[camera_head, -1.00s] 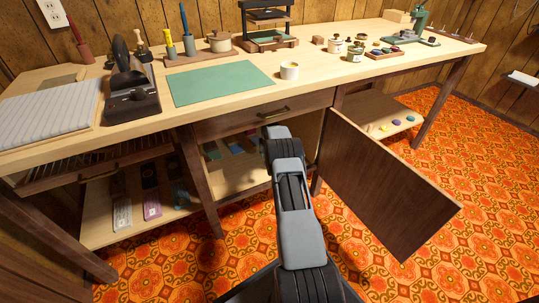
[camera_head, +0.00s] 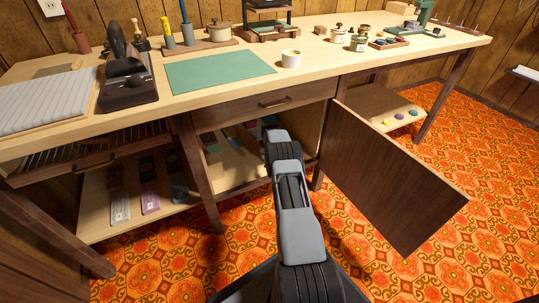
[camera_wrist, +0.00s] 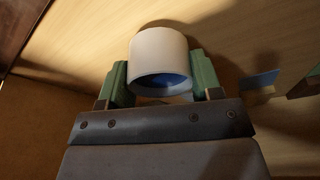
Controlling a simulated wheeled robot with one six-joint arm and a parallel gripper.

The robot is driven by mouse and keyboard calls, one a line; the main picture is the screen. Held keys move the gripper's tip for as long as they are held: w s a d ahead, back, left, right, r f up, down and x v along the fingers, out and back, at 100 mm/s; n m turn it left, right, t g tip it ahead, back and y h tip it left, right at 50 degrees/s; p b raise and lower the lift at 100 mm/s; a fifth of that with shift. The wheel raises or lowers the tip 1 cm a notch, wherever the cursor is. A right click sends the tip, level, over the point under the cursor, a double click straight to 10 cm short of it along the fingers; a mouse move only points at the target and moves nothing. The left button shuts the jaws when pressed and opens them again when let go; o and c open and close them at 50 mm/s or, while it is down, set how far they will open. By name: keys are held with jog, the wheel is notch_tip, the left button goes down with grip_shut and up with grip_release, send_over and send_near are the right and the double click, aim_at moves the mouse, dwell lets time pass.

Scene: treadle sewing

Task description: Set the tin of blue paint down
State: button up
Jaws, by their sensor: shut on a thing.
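The tin of blue paint (camera_wrist: 158,52) is a white cylinder with blue inside its open end, in the middle of the wrist view. My gripper (camera_wrist: 160,80) is shut on it, with one green finger on each side. The tin is close to a pale wood surface; I cannot tell whether it touches. In the head view my arm reaches into the open cupboard under the bench, and the gripper's fingers and the tin are hidden there.
The cupboard door (camera_head: 395,180) stands open on the right. Above is the drawer front (camera_head: 265,107). A second white tin (camera_head: 291,59) stands on the bench top beside the green mat (camera_head: 220,72). A blue patch (camera_wrist: 262,80) and a green piece (camera_wrist: 306,83) lie right of my gripper.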

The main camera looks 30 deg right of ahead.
jog(key=shift+f, duration=0.6)
dwell(0.3)
jog(key=o, duration=1.2)
jog(key=shift+o, duration=0.2)
